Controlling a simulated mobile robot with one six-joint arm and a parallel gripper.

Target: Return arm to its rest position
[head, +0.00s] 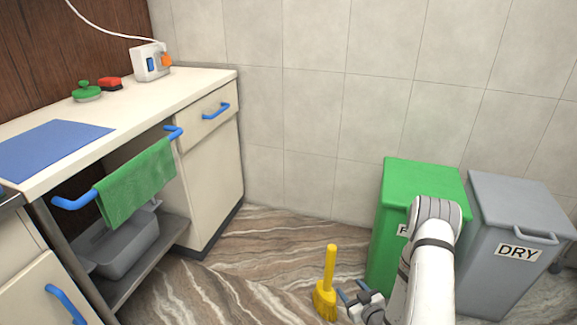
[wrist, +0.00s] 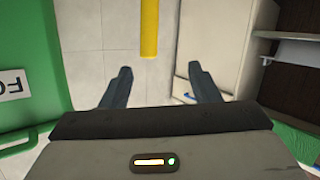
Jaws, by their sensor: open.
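My gripper (head: 357,294) is low in the head view, in front of the green bin and just right of the yellow brush. Its two fingers are apart with nothing between them. In the wrist view my gripper (wrist: 160,88) also shows open and empty, with tiled wall and a pale cabinet beyond it.
A yellow brush (head: 330,265) stands upright on the brown floor. A grey bin (head: 520,210) marked DRY is at the right. The counter (head: 205,82) is at the left, with a green towel (head: 135,183) on a blue rail.

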